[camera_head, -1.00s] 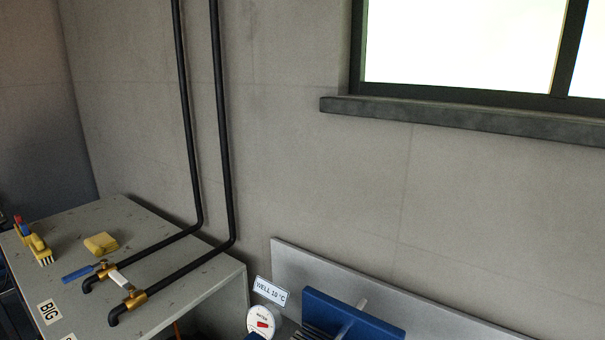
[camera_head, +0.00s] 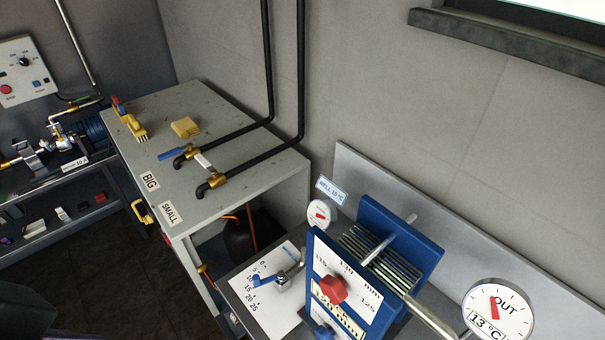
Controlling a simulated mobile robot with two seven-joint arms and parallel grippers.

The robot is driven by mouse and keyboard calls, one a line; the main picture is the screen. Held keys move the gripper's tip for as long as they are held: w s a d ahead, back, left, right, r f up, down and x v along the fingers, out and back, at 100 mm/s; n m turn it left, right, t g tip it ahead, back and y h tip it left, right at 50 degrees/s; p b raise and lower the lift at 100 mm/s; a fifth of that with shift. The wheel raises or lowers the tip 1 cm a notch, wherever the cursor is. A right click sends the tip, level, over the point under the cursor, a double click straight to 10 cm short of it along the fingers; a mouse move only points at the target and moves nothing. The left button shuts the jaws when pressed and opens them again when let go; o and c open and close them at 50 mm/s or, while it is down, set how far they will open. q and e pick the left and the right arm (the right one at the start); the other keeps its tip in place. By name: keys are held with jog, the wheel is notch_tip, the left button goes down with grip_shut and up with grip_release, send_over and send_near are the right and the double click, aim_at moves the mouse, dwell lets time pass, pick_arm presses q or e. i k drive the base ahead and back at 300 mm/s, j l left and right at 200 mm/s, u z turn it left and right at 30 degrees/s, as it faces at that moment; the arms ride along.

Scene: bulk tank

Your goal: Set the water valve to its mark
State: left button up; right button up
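A valve with a blue lever (camera_head: 268,281) and a grey metal body (camera_head: 291,276) sits over a white scale plate (camera_head: 272,313) at the lower middle. The plate is printed with numbers from 0 to 25. The lever points left toward the numbers, near their upper part; I cannot read its exact setting. A small blue mark or print shows at the plate's upper right, too small to read. A round white gauge (camera_head: 319,213) with a red pointer stands behind the valve. Neither of my grippers is in view.
A blue plate cooler (camera_head: 408,235) with a red knob (camera_head: 333,290) stands right of the valve. An OUT gauge (camera_head: 497,311) reads 13 °C. A grey bench (camera_head: 235,200) carries two brass pipe valves, a brush and a yellow sponge (camera_head: 186,127). Dark floor (camera_head: 105,265) is open at left.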

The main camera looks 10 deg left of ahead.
aim_at(281, 276)
jog(key=u, duration=0.7)
jog(key=i+j+z, duration=0.2)
jog(key=j+z, duration=0.15)
jog(key=j, duration=0.15)
jog(key=i+j, duration=0.1)
jog(key=j, duration=0.3)
jog(key=j+u, duration=0.1)
jog(key=j, duration=0.3)
jog(key=i+j, duration=0.15)
jog(key=j, duration=0.2)
